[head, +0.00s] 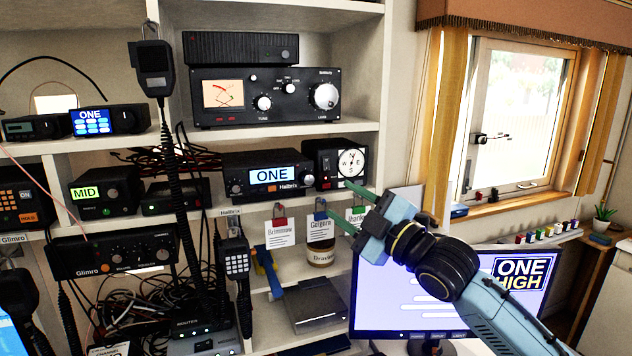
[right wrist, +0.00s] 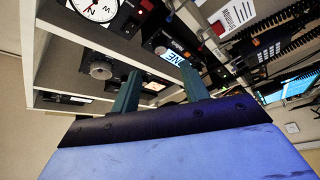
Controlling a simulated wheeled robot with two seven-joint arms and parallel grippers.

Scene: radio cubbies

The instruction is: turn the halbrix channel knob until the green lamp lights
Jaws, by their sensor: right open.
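The Halbrix radio (head: 230,165) is a black box on the middle shelf in the head view, with a lit blue and white display (head: 269,175) reading "ONE". A small knob (head: 308,180) is at the display's right and another (head: 236,189) at its left. I see no lit green lamp on its front. My right gripper (head: 339,198) is open and empty, its green fingers pointing toward the radio from the lower right. In the right wrist view, the display (right wrist: 174,58) shows upside down, partly hidden behind the fingers (right wrist: 159,70). My left gripper is not in view.
A handset on a coiled cord (head: 152,68) hangs at the left. A monitor (head: 400,292) reading "ONE HIGH" stands behind my right arm.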

